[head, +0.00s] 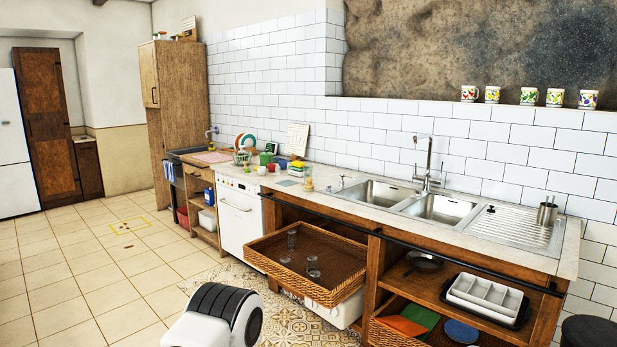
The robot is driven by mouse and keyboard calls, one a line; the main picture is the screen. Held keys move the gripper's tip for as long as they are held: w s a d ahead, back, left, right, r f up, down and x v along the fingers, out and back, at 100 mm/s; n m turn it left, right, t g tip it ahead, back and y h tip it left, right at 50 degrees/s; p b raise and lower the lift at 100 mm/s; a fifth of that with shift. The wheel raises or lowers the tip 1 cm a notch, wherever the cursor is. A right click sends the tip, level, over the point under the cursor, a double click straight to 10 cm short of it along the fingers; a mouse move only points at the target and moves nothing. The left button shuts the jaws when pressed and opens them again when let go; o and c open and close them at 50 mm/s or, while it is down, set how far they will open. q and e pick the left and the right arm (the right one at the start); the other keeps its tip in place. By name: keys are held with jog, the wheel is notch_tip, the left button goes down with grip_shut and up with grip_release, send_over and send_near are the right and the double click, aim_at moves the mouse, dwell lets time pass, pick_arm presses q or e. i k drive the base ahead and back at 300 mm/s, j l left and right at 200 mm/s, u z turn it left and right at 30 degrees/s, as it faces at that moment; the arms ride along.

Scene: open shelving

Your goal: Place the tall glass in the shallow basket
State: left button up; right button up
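A shallow wicker basket (340,262) sticks out from the wooden open shelving under the counter. I cannot be certain which one is the tall glass. Neither of my grippers is in view.
The counter holds a double sink (437,207) with a tap (428,165) and a metal cup (546,213). A lower basket at right holds coloured boards (421,317). A white rack (485,295) sits on the right shelf.

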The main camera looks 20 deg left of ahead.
aim_at(298, 271)
jog(key=i+j+u, duration=0.3)
jog(key=i, duration=0.4)
jog(key=i+j+u, duration=0.25)
jog(key=i, duration=0.5)
jog(key=i+j+u, duration=0.15)
jog(key=i+u, duration=0.15)
jog(key=i, duration=0.45)
